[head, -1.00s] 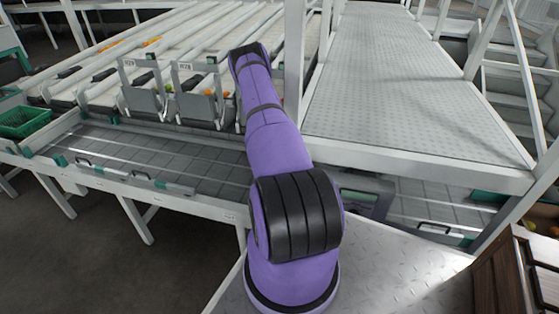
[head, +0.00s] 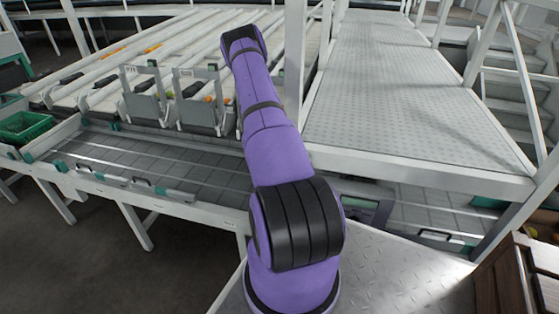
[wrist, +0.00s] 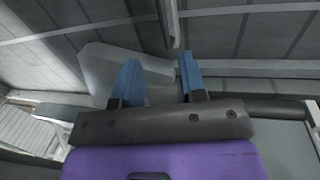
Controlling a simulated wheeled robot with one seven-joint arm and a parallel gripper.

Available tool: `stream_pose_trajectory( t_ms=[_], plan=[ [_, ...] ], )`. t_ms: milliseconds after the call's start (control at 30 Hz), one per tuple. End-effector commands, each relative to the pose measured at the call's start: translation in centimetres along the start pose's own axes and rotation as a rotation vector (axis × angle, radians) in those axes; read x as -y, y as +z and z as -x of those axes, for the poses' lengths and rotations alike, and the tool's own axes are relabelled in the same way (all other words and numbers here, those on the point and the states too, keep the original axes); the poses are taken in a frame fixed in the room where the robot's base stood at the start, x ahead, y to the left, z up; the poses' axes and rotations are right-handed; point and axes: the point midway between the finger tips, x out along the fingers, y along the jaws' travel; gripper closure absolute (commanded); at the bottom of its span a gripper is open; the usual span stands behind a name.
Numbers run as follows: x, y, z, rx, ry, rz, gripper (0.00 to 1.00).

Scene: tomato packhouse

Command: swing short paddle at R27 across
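My gripper (wrist: 158,64) shows in the wrist view with two blue fingers spread apart and nothing clearly held. A pale grey plate (wrist: 97,72), possibly the short paddle, lies beyond and behind the left finger. A narrow grey bar (wrist: 170,22) comes down from the top of the picture between the finger lines; I cannot tell whether either touches a finger. In the head view my purple arm reaches over the lane ends and hides the spot right of two labelled gate frames (head: 140,92) (head: 198,98). The R27 label is not readable, and my gripper is hidden there.
A slatted grey conveyor (head: 190,160) runs in front of the lanes. A green crate (head: 25,127) stands at the left. A raised metal walkway (head: 390,95) and a white post (head: 294,70) stand close to my arm on the right. A brown wooden crate (head: 515,280) is at lower right.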

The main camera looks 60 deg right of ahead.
Motion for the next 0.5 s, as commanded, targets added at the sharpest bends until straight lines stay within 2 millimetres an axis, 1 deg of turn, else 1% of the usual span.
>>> stream_pose_trajectory(
  t_ms=[33,100,200,500],
  plan=[
    [0.0,0.0,0.7,-0.001,0.000,0.000,0.62],
    [0.0,0.0,1.3,-0.001,0.000,0.000,0.62],
    [-0.1,0.0,1.8,0.000,0.001,0.000,0.62],
    [-0.1,0.0,2.0,0.001,0.001,-0.001,0.62]
  ],
)
